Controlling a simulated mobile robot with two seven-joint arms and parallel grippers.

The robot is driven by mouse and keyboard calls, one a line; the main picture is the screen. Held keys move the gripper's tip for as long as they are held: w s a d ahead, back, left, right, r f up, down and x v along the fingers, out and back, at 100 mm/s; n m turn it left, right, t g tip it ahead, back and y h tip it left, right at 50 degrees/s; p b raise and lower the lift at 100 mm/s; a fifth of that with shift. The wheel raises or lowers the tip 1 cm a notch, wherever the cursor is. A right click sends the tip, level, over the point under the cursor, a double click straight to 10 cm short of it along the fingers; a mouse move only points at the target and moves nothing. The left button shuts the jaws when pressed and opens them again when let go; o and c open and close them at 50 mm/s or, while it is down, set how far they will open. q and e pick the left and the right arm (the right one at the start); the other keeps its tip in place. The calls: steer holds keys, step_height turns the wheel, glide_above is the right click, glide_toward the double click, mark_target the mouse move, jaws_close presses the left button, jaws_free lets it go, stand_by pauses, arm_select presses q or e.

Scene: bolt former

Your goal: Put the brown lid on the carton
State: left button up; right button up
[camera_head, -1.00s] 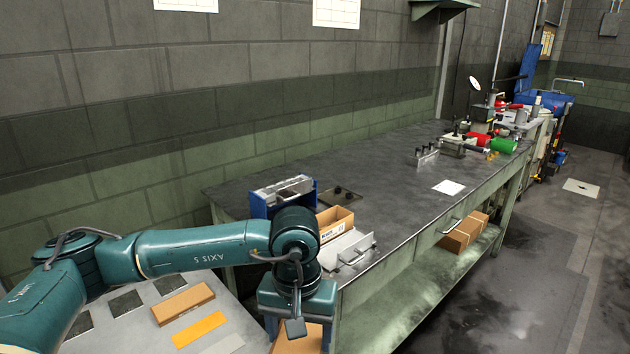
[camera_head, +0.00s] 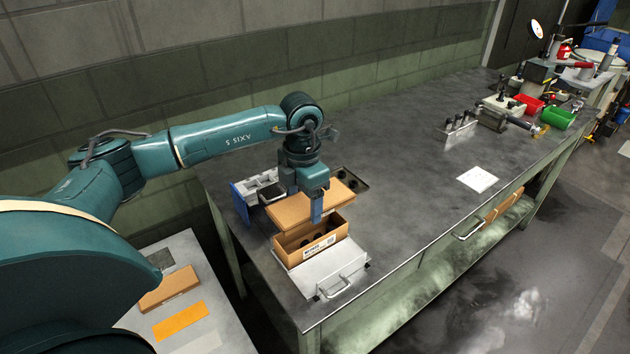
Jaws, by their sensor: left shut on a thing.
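The open brown carton (camera_head: 328,240) stands on a metal plate on the workbench, with a printed label on its front and dark items inside. The brown lid (camera_head: 287,212) is a flat cardboard panel just above and behind the carton, its front edge near the carton's back rim. My left gripper (camera_head: 317,212) comes down from above and is shut on the lid, one finger showing at its front side. I cannot tell whether the lid touches the carton. My right gripper is not in view.
The metal plate (camera_head: 310,275) has a handle at its front. A blue-sided metal fixture (camera_head: 240,198) stands left of the carton. The side table (camera_head: 215,310) holds another brown piece (camera_head: 170,287) and an orange one (camera_head: 180,320). The bench right of the carton is mostly clear.

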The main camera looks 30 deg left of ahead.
arm_select(q)
steer(key=shift+s+f+b, duration=0.15)
steer(key=shift+f+b, duration=0.45)
steer(key=shift+f, duration=0.55)
steer(key=shift+f+b, duration=1.05)
steer(key=shift+f, duration=0.25)
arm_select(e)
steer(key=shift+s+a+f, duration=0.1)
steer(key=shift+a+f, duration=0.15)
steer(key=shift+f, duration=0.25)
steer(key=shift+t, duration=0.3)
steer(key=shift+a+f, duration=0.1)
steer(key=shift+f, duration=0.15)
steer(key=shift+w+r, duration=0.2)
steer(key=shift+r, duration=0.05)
arm_select(q)
steer(key=shift+f+b, duration=0.4)
steer(key=shift+b, duration=0.05)
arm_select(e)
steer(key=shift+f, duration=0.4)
